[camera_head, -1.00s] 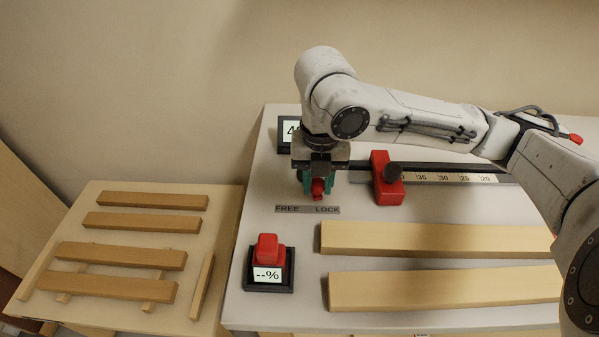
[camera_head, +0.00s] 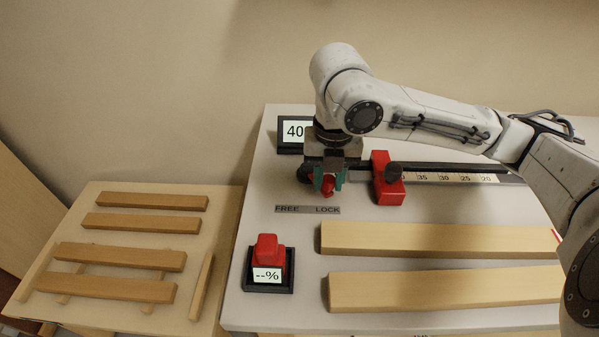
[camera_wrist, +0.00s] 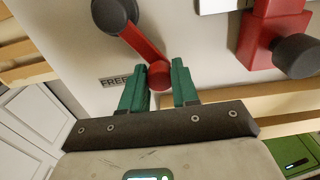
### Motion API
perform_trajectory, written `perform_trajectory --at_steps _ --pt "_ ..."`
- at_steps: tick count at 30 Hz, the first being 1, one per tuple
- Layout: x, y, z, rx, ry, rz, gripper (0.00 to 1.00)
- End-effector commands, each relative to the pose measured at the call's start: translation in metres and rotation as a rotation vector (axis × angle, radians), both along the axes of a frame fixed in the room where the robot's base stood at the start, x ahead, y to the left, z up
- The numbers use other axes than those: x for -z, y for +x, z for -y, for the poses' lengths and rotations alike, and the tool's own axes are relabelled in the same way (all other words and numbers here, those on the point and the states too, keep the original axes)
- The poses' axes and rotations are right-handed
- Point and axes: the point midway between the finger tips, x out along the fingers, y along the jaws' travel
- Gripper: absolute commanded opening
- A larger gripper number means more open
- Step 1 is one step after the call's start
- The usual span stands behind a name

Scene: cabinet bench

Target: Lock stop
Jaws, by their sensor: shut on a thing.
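My gripper (camera_head: 328,184) points down with its green fingers closed around the red knob of a lever (camera_wrist: 146,47). The lever runs from a black round pivot (camera_wrist: 113,14) to the knob between the fingertips (camera_wrist: 159,80). In the head view the knob (camera_head: 327,188) is above the LOCK end of the grey FREE/LOCK plate (camera_head: 307,210). In the wrist view the fingers hide the plate's LOCK end. The red stop block (camera_head: 387,192) with a black knob (camera_head: 393,172) sits on the scale rail (camera_head: 450,178), right of my gripper.
A display (camera_head: 294,131) reading 40 stands behind left of my gripper. Two light wood boards (camera_head: 430,241) lie on the bench. Several wooden slats (camera_head: 120,257) lie on the left table.

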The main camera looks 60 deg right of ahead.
Motion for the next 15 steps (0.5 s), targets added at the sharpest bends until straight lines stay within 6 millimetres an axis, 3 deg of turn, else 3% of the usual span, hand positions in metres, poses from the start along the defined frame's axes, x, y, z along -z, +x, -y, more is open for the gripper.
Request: perform_trajectory --at_steps 15 --pt "0.0 -0.0021 0.0049 0.002 -0.001 -0.001 0.21"
